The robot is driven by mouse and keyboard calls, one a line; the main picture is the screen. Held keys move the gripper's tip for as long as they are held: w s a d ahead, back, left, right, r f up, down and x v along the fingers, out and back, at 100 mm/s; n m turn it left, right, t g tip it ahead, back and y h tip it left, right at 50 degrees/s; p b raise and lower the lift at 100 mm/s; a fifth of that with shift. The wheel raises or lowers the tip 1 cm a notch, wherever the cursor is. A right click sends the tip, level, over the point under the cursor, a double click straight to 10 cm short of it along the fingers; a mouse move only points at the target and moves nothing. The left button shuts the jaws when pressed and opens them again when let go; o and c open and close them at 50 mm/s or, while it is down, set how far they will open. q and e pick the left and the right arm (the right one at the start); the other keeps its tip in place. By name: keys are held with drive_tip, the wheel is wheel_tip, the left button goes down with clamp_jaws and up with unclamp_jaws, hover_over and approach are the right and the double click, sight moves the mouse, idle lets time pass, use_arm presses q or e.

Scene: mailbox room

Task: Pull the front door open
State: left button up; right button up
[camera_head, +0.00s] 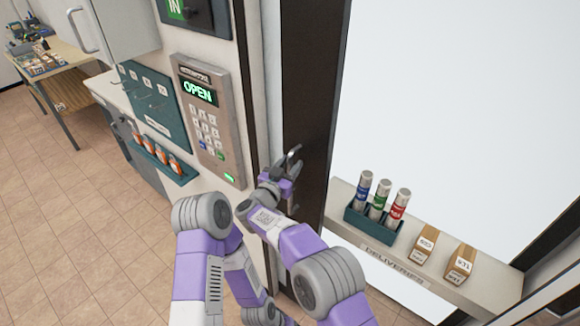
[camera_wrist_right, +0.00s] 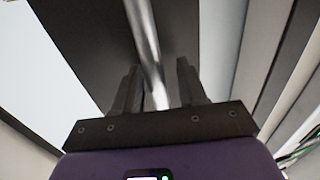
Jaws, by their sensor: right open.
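The front door (camera_head: 308,75) shows in the head view as a tall dark frame beside a bright pale pane. A metal bar handle (camera_wrist_right: 146,40) is on its dark face. My right gripper (camera_head: 292,160) is at the handle in the head view. In the right wrist view, its two fingers (camera_wrist_right: 158,75) are apart, with the bar running between them and a gap visible on the right side. I cannot tell whether the left finger touches it. My left arm is folded at lower left; its gripper is not in view.
A keypad (camera_head: 207,120) reading OPEN is on the wall left of the door. Orange-capped bottles stand in a rack (camera_head: 160,160) beside it. A deliveries shelf (camera_head: 470,292) at right holds several tubes and small boxes. Tiled floor (camera_head: 60,220) at left is clear.

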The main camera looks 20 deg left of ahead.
sight(297, 131)
wheel_tip(297, 131, up, 10)
drive_tip(key=shift+w+f, duration=0.1)
drive_tip(key=shift+f, duration=0.1)
idle(0.5)
